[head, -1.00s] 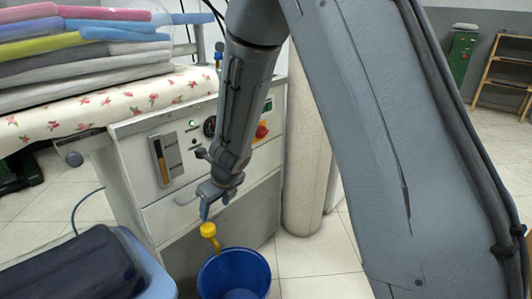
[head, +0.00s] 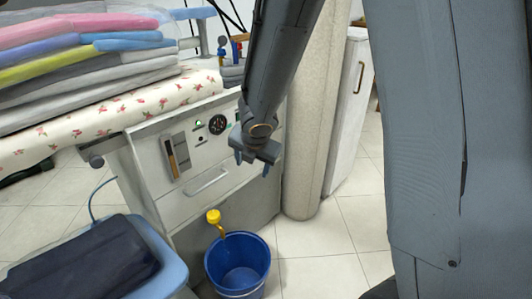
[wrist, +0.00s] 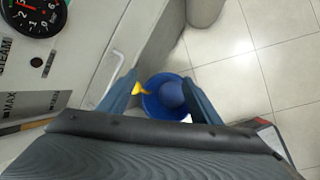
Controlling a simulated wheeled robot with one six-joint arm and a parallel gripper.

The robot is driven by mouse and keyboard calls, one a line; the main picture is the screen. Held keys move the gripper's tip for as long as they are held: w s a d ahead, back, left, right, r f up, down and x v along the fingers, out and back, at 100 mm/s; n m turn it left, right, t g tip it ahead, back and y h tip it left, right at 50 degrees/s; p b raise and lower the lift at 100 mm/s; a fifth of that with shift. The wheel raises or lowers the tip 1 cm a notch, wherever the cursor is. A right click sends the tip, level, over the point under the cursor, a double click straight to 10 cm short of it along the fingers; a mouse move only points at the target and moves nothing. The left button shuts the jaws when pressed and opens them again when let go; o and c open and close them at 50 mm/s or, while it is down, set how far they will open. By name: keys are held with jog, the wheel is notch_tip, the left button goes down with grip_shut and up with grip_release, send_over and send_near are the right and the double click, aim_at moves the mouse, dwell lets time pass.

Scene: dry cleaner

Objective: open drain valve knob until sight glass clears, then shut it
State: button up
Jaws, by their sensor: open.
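The yellow drain valve knob (head: 213,215) sits on a yellow spout low on the white machine, above the blue bucket's (head: 267,265) rim. The sight glass (head: 171,158) is a narrow slot in a grey plate on the machine's front; it shows amber and dark parts, and its exact level is hard to tell. My gripper (head: 252,164) is open and empty, up and to the right of the knob, apart from it. In the wrist view the knob (wrist: 140,88) shows between the fingers, nearer the left one, with the bucket (wrist: 150,103) beyond.
A round gauge (head: 217,124) and a green lamp are on the panel above a drawer-like handle (head: 206,184). A blue basket (head: 172,262) with dark cloth stands at lower left. Folded garments lie on the flowered board (head: 120,115). A pale column (head: 305,150) stands right; floor beyond is clear.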

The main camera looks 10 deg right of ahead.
jog(key=shift+s+d+r+m+h+p, duration=0.2)
jog(key=shift+s+d+r+m+p, duration=0.4)
jog(key=shift+s+d+r+m, duration=0.35)
jog(key=shift+s+d+r+m+h+p, duration=0.2)
jog(key=shift+s+d+r+m+p, duration=0.4)
jog(key=shift+r+m, duration=0.5)
jog(key=shift+w+f, duration=0.1)
jog(key=shift+f, duration=0.1)
